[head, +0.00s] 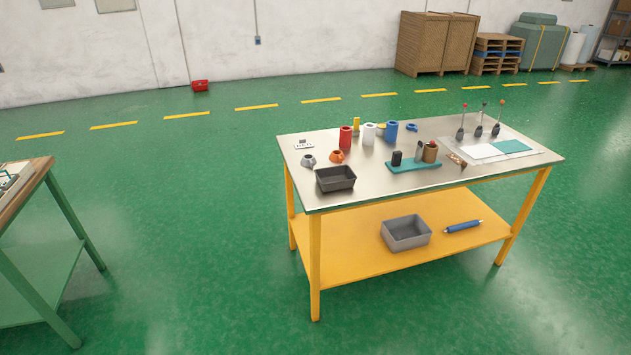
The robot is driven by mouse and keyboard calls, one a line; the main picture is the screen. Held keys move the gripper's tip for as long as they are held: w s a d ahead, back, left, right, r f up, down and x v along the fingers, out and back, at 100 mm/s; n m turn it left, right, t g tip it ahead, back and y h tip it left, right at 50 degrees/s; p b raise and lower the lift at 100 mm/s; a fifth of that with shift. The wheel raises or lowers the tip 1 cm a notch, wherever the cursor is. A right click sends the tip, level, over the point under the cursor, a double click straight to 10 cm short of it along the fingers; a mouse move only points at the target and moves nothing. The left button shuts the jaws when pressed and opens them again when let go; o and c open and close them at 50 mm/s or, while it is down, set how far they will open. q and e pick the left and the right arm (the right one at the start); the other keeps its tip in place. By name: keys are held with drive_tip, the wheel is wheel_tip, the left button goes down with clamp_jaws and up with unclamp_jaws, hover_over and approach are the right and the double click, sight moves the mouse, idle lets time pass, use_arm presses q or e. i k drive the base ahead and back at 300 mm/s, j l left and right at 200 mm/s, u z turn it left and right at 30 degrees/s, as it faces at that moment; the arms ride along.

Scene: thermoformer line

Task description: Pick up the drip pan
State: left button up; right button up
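Two open rectangular pans are in the head view, and I cannot tell for certain which is the drip pan. A black pan (336,186) sits on the front left corner of the steel tabletop (340,205). A grey pan (407,246) sits on the yellow lower shelf (350,268) of the same table. Both look empty from here, and nothing covers them. Neither of my grippers is in view.
A blue roller (463,226) lies on the shelf. A green-framed bench (50,250) is at left. Green floor between is clear.

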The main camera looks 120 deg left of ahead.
sight(340, 176)
drive_tip(key=u, duration=3.95)
drive_tip(key=i+l, duration=0.2)
drive_tip(key=i, duration=0.15)
drive_tip(key=u, duration=0.05)
